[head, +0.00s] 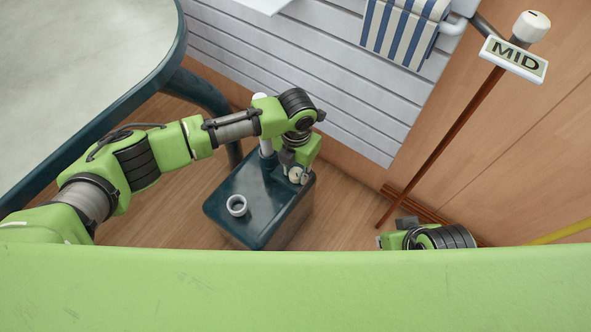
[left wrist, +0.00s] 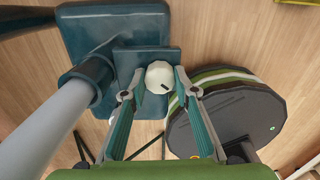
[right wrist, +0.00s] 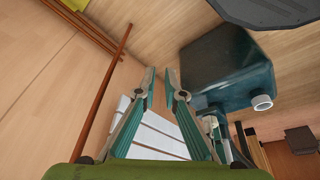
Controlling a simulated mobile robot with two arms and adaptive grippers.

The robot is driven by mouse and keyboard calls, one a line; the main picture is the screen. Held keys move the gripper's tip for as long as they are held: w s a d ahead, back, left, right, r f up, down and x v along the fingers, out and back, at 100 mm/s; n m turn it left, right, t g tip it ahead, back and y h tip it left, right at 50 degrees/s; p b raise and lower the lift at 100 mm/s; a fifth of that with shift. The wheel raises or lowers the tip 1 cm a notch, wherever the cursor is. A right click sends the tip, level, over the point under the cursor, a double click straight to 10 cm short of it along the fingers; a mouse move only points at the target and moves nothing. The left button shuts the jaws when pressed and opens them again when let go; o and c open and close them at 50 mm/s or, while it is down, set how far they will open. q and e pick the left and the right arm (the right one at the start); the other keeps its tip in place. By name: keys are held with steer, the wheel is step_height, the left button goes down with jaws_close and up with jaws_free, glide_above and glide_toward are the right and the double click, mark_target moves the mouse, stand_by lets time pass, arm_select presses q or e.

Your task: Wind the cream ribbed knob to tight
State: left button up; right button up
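A cream knob (left wrist: 160,76) with a dark mark on its face sits against a dark teal plate (left wrist: 170,54) on a stand in the left wrist view. My left gripper (left wrist: 159,80) has one fingertip on each side of it and appears shut on it. Any ribs are too small to see. In the head view the left gripper (head: 299,174) reaches down at the right end of the teal box, and the knob cannot be made out there. My right gripper (right wrist: 159,88) is empty, its fingertips a little apart.
A brown pole (head: 440,148) at right bears a "MID" sign (head: 514,59) and a white cap (head: 532,26). A table (head: 80,80) stands at left.

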mark_target(296, 172)
arm_select(q)
steer(key=shift+o, duration=1)
arm_select(e)
steer(key=shift+w, duration=0.1)
